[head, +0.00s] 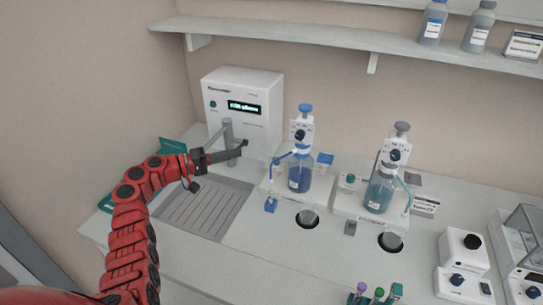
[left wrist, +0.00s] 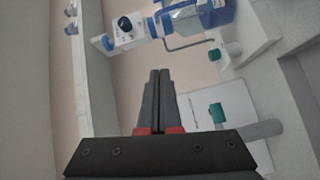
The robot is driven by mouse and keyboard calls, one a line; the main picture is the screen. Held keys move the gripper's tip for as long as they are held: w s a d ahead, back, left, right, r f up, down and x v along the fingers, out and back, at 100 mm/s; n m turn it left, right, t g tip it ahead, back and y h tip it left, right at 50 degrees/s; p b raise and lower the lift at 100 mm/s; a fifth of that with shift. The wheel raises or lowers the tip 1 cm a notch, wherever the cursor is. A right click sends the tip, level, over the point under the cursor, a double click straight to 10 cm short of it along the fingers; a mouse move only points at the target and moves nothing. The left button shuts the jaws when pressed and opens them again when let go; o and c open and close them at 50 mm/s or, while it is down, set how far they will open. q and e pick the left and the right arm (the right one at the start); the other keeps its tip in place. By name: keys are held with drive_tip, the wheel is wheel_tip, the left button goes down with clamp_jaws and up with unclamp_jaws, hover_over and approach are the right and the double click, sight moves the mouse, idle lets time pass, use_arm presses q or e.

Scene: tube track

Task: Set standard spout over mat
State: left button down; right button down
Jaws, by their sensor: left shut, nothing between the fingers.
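A dispenser bottle (head: 300,175) with blue liquid and a blue top stands on a white base in the head view. Its thin spout (head: 279,158) points left, and it also shows in the left wrist view (left wrist: 190,44). A second bottle (head: 379,192) with a grey top has its spout (head: 408,196) on the right. I cannot read which is the standard one. A grey ribbed mat-like tray (head: 202,212) lies left of the bottles. My left gripper (head: 243,146) is shut and empty, left of the blue-topped bottle; its fingers show in the left wrist view (left wrist: 160,75). My right gripper is not in view.
A white instrument (head: 245,103) with a lit display stands behind my left gripper, with a grey post (head: 228,140) close by. Dark round spots (head: 307,219) lie before the bottles. Coloured-cap tubes (head: 379,293) stand at the front. A shelf (head: 300,37) runs above.

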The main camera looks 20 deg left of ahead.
use_arm(q)
drive_tip(key=w+d+f+p, duration=0.1)
drive_tip(key=w+d+p, duration=0.4)
drive_tip(key=d, duration=0.5)
drive_tip(key=shift+d+f+p, duration=0.15)
drive_tip(key=shift+d+p, duration=0.1)
drive_tip(key=shift+p, duration=0.65)
drive_tip(key=shift+d, duration=0.1)
